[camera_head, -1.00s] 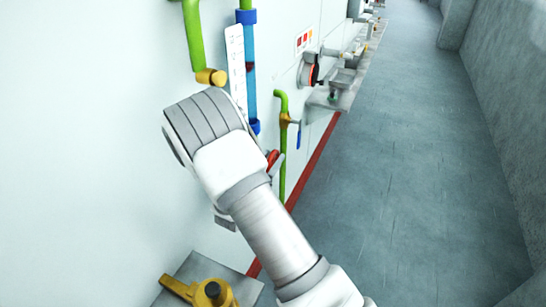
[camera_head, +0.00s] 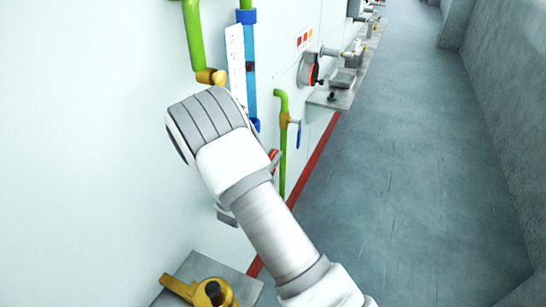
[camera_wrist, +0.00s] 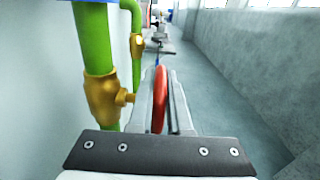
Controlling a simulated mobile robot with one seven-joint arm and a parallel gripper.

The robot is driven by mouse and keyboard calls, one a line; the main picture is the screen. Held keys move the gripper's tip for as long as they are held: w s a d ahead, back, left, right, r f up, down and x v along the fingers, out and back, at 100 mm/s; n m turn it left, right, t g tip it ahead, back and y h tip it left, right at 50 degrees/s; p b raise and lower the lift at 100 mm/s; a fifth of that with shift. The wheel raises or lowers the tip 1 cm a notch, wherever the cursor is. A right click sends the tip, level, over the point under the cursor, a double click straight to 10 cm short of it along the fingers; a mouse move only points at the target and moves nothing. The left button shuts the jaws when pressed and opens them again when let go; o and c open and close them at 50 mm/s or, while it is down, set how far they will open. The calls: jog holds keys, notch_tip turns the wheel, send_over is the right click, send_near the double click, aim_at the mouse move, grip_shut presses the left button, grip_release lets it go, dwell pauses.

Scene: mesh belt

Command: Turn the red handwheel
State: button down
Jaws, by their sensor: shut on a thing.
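The red handwheel (camera_wrist: 160,98) shows nearly edge-on in the wrist view, in front of a brass valve body (camera_wrist: 103,97) on a thick green pipe. My gripper (camera_wrist: 161,82) has one finger on each side of the wheel's rim and is shut on it. In the head view only a small red piece of the handwheel (camera_head: 274,155) shows beside my arm. My forearm and wrist hide the rest of the wheel and the fingers there.
Green pipes (camera_head: 283,140) and a blue pipe (camera_head: 250,70) run down the white wall at left. A thinner pipe carries a blue-handled valve (camera_head: 297,130). A yellow fitting (camera_head: 212,292) sits on a grey plate at the bottom. The grey floor (camera_head: 400,170) at right is clear.

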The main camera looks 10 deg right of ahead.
jog(key=shift+w+d+r+g+y+p, duration=0.1)
jog(key=shift+r+g+y+p, duration=0.3)
jog(key=shift+p, duration=0.4)
jog(key=shift+f+g+p, duration=0.1)
jog(key=shift+g+p, duration=0.3)
jog(key=shift+p, duration=0.05)
jog(key=shift+w+d+f+g+y+p, duration=0.15)
jog(key=shift+f+g+y+p, duration=0.25)
jog(key=shift+g+y+p, duration=0.45)
jog(key=c, duration=0.9)
grip_release()
jog(key=shift+o, duration=0.2)
jog(key=v, duration=1.7)
jog(key=shift+r+b, duration=0.25)
jog(key=shift+b, duration=0.15)
